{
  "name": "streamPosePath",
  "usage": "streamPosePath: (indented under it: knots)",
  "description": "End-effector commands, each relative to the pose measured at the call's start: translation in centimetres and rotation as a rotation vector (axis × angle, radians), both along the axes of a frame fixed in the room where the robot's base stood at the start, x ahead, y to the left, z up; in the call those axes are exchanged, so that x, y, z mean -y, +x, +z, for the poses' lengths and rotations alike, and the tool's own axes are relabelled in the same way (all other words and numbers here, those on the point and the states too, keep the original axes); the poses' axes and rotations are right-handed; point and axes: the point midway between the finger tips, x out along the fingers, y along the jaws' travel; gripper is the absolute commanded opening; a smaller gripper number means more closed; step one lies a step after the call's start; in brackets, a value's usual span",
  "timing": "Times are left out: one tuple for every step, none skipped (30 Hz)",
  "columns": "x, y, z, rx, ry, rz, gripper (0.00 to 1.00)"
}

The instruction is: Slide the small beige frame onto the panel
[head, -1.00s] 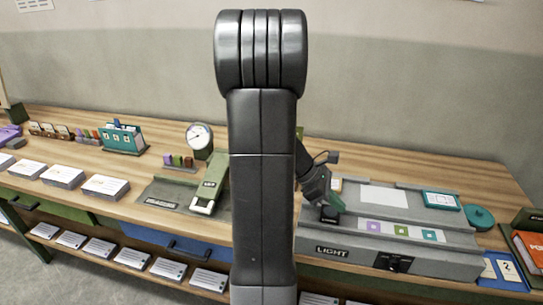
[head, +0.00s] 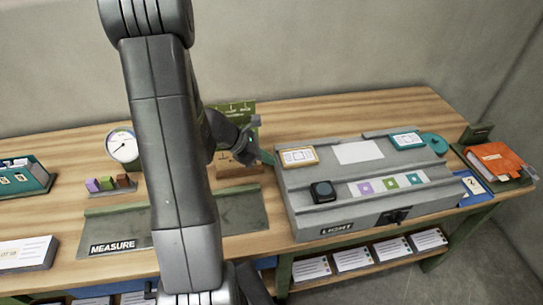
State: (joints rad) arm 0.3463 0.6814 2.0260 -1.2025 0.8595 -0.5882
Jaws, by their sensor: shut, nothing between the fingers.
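The small beige frame (head: 299,157) lies on the back left corner of the grey LIGHT box (head: 300,214). It has a tan border and a pale inside. The white panel (head: 358,152) is set in the top of the box, just right of the frame, with a gap between them. A teal frame (head: 406,140) lies right of the panel. My gripper (head: 266,157) is shut and empty, at the left edge of the box, just left of the beige frame. Its fingertips are small here, and I cannot tell whether they touch the frame.
A black block (head: 322,191) sits on the box's front left. A strip with coloured squares (head: 389,184) lies at the front middle. A teal round thing (head: 434,143) is at the right end. A green and wooden stand (head: 238,165) is behind my gripper. My arm hides part of the MEASURE tray (head: 115,228).

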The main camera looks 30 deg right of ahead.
Motion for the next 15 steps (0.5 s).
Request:
streamPosePath:
  knots:
    - [0.44, -0.18, 0.05, -0.001, 0.000, -0.004, 0.00]
    - [0.61, -0.22, 0.04, 0.000, 0.001, -0.002, 0.00]
    - [0.82, -0.25, 0.02, 0.000, 0.001, -0.001, 0.00]
    - [0.95, -0.29, 0.01, 0.000, 0.001, 0.000, 0.00]
    - [1.05, -0.32, 0.00, 0.000, 0.001, 0.000, 0.00]
    - [1.16, -0.36, -0.01, 0.000, 0.001, 0.000, 0.00]
    - [1.20, -0.37, -0.01, 0.000, 0.001, 0.000, 0.00]
    - [1.23, -0.38, -0.01, 0.000, 0.001, 0.000, 0.00]
    - [1.26, -0.38, -0.01, 0.000, 0.001, 0.000, 0.00]
    - [1.27, -0.38, -0.02, 0.000, 0.001, 0.000, 0.00]
    - [1.26, -0.37, -0.03, 0.000, 0.001, 0.000, 0.00]
    - [1.26, -0.37, -0.02, 0.000, 0.001, 0.000, 0.00]
    - [1.26, -0.37, -0.02, 0.000, 0.001, 0.000, 0.00]
    - [1.25, -0.37, -0.01, 0.000, 0.001, 0.000, 0.00]
    - [1.25, -0.37, -0.01, 0.000, 0.001, 0.000, 0.00]
